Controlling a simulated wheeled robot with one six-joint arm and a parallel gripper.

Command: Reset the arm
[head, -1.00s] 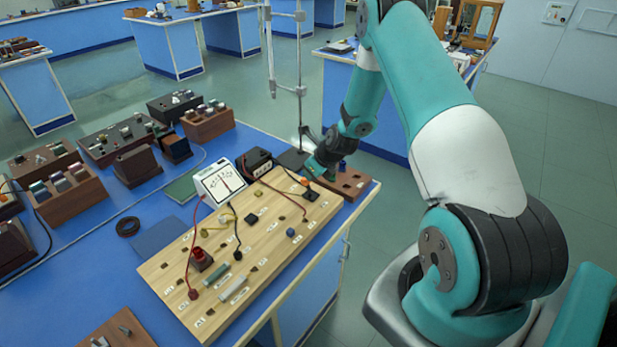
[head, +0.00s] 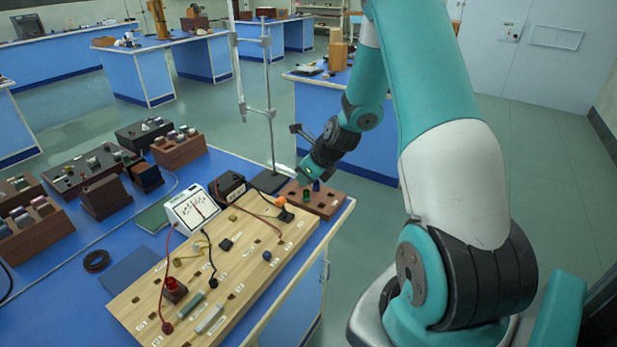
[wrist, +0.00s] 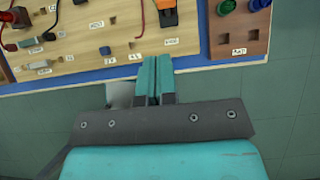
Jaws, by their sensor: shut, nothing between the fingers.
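My arm is teal and white and reaches over the right end of the near bench in the head view. My gripper (head: 306,174) is at that bench end, close to a brown block (head: 328,204) with green and blue pieces. In the wrist view my gripper (wrist: 155,62) has its two teal fingers side by side, shut and empty. Below the fingers in that view are the bench edge and the floor. The wooden circuit board (wrist: 150,32) is just beyond the fingertips, with the brown block (wrist: 236,46) to the right.
The wooden board (head: 225,285) carries red and black leads and small parts. A white meter (head: 192,208) and a metal stand (head: 270,100) are behind it. Brown and black component blocks (head: 105,195) fill the bench's left. Open floor (head: 560,180) lies to the right.

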